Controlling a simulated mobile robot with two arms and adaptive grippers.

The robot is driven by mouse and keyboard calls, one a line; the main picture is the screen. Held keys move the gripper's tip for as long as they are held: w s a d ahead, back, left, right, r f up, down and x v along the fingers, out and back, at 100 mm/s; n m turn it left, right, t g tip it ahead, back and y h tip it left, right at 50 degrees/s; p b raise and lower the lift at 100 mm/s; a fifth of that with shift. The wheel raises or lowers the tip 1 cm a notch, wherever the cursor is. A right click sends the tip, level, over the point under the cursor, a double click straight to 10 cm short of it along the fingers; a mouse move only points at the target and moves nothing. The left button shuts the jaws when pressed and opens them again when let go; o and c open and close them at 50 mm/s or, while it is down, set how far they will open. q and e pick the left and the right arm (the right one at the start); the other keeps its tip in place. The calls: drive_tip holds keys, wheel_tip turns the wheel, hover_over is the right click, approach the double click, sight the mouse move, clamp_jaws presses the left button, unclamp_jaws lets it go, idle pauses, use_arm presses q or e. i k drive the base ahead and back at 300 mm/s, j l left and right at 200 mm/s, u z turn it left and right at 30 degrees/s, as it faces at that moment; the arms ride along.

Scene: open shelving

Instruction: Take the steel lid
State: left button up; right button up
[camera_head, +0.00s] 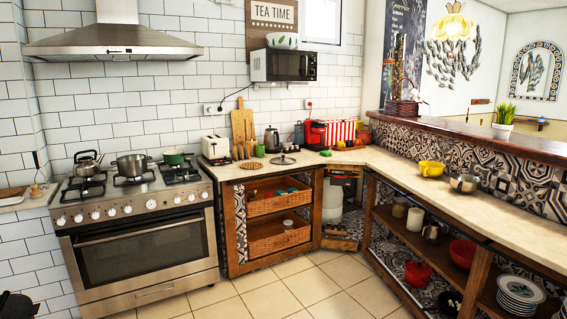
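A round, flat steel lid (283,160) with a small dark knob lies on the light counter (262,171), right of the toaster and in front of the kettle. It lies apart from the pots on the stove. Neither of my grippers can be made out. A dark rounded shape shows at the bottom left corner, and I cannot tell what it is.
The stove (135,245) at left bears a kettle (88,162), a steel pot (132,165) and a green pot (174,157). A round woven mat (237,170) lies left of the lid. A toaster (215,148) stands behind it. The tiled floor (270,297) in front is clear.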

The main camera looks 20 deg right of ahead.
sight(282, 161)
drive_tip(key=i+l+z, duration=0.3)
drive_tip(key=i, duration=1.05)
drive_tip(key=i+l+z, duration=0.1)
drive_tip(key=i+z, duration=0.2)
drive_tip(key=i, duration=1.1)
